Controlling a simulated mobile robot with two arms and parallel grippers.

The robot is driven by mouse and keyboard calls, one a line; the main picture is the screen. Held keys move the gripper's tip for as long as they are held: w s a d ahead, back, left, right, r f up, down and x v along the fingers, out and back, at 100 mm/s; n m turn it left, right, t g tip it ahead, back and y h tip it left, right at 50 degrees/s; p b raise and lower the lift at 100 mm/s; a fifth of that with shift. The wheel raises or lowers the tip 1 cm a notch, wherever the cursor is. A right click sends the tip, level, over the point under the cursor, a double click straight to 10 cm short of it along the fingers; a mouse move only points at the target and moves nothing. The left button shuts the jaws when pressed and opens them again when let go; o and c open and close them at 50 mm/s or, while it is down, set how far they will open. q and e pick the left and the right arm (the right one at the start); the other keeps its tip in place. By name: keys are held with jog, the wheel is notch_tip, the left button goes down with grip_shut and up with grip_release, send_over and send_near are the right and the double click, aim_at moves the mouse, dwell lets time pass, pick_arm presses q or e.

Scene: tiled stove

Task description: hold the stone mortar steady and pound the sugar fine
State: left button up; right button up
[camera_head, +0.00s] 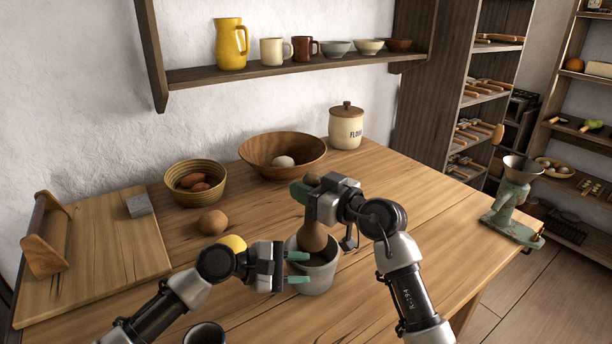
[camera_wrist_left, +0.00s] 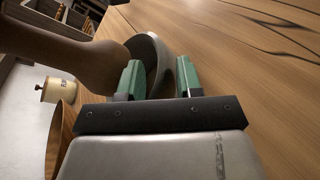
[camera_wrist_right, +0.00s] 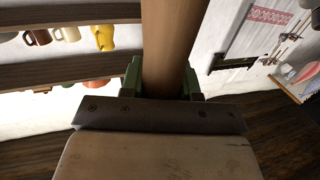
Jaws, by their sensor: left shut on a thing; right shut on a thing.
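The grey stone mortar (camera_head: 316,278) stands on the wooden table near its front edge. My left gripper (camera_head: 298,269) is shut on the mortar's left wall; in the left wrist view its green fingers (camera_wrist_left: 160,82) straddle the rim of the mortar (camera_wrist_left: 150,58). The wooden pestle (camera_head: 312,236) stands about upright with its wide lower end at the mortar's mouth. My right gripper (camera_head: 306,192) is shut on the pestle's upper part; in the right wrist view the pestle shaft (camera_wrist_right: 168,45) runs between the fingers (camera_wrist_right: 162,82). The mortar's inside is mostly hidden, and I cannot see sugar.
A dark cup (camera_head: 205,334) stands at the front edge. A round brown thing (camera_head: 212,222) and a yellow one (camera_head: 234,243) lie left of the mortar. Bowls (camera_head: 283,152) and a flour jar (camera_head: 346,128) stand behind. A metal grinder (camera_head: 512,195) is at the right corner.

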aim_at(318, 229)
notch_tip(318, 229, down, 4)
jog(key=shift+s+a+f, duration=0.1)
jog(key=shift+s, duration=0.05)
grip_shut()
jog(key=shift+w+f, duration=0.2)
jog(key=shift+f, duration=0.65)
jog(key=shift+f, duration=1.35)
jog(key=shift+r, duration=1.25)
jog(key=shift+f, duration=0.1)
jog(key=shift+f, duration=1.15)
